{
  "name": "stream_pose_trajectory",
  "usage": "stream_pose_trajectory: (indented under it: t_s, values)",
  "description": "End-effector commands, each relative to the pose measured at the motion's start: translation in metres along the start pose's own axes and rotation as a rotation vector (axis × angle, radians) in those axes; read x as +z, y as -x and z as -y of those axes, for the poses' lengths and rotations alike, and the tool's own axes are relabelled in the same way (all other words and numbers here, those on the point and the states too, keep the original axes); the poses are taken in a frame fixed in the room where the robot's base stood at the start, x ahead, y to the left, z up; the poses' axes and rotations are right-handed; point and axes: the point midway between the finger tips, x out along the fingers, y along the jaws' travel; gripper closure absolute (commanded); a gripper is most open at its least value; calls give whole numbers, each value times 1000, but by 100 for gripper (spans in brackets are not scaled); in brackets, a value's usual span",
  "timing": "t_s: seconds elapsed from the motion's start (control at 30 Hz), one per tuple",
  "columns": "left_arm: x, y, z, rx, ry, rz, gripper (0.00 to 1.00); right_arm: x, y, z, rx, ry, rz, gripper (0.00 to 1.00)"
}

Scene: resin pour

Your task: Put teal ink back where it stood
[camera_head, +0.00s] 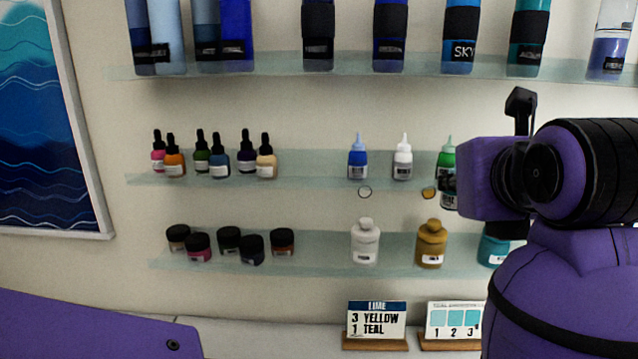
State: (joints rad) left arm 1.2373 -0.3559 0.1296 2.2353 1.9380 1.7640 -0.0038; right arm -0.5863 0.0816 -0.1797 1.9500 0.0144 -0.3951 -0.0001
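My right gripper (450,183) is at the right, seen largely from behind its wrist, with its dark fingertips in front of the middle shelf. A larger teal bottle (491,248) stands on the lower shelf, partly hidden by my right arm. My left gripper is out of view.
The middle glass shelf (310,178) holds dropper bottles, a blue nozzle bottle (358,160) and a white one (403,162). The lower shelf (335,262) holds jars, a white bottle (365,243) and a gold bottle (431,245). Cards (376,320) stand on the counter below.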

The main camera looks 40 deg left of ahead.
Motion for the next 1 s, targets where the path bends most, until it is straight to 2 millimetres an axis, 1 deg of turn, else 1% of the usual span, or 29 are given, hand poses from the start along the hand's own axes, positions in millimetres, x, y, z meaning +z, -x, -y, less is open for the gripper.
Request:
stream_pose_trajectory:
  t_s: [0.03, 0.17, 0.3, 0.5, 0.63, 0.7, 0.77, 0.9, 1.0]
  values:
    - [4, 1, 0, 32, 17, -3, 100, 8, -3, -1, 2, 2, 10, 60]
    - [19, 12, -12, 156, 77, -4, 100, 18, -6, -4, 7, 6, 21, 60]
    - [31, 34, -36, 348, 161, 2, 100, 25, -9, -8, 15, 11, 23, 60]
    - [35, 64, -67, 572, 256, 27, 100, 22, -12, -15, 28, 15, 6, 60]
    - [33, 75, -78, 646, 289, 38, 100, 12, -12, -14, 27, 15, -16, 60]
    - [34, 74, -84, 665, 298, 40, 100, 5, -12, -13, 27, 13, -27, 60]
    - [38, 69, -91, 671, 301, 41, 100, -2, -11, -12, 26, 11, -37, 60]
    - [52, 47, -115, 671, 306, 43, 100, -17, -7, -11, 24, 8, -57, 60]
    - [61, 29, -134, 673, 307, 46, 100, -21, -5, -10, 22, 6, -60, 60]
